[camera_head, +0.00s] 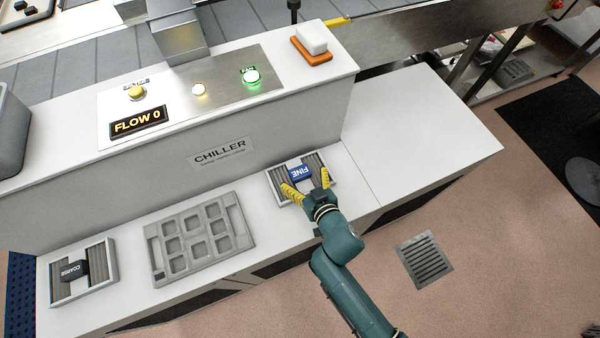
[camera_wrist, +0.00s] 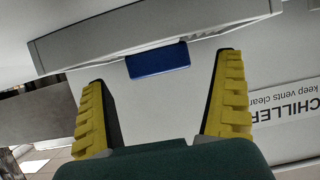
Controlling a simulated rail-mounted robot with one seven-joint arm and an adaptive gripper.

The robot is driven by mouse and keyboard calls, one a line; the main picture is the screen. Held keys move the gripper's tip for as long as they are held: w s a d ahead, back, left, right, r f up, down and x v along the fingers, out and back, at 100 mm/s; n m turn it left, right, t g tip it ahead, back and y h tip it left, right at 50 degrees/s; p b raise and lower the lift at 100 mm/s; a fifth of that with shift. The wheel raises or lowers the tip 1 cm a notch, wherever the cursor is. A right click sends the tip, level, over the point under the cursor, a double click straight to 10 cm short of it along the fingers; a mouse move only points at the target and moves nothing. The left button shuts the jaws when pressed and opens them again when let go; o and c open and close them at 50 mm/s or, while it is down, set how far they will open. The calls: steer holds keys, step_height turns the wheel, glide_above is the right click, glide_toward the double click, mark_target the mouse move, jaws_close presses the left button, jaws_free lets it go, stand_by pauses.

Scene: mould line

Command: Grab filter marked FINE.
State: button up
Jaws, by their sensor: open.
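The filter marked FINE (camera_head: 280,196) lies on the white ledge in front of the chiller, with a blue label block (camera_head: 301,173) at its middle. My gripper (camera_head: 308,184) is open, with its yellow fingers at the filter's near side, one to each side of the blue block in the head view. In the wrist view the open fingers (camera_wrist: 164,70) point toward the blue block (camera_wrist: 158,60), which shows between and just beyond the tips. The filter's pale frame (camera_wrist: 120,32) spans the top there. Nothing is held. Contact with the filter cannot be told.
A filter marked COARSE (camera_head: 110,262) lies at the far left of the ledge. A grey mould tray (camera_head: 238,212) lies between the two filters. The chiller wall (camera_head: 270,135) rises behind them. The ledge right of the FINE filter (camera_head: 425,135) is clear.

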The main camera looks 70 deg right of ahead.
steer(key=x, duration=0.2)
steer(key=shift+w+d, duration=0.15)
steer(key=shift+w, duration=0.05)
steer(key=c, duration=1.3)
steer(key=shift+c, duration=0.3)
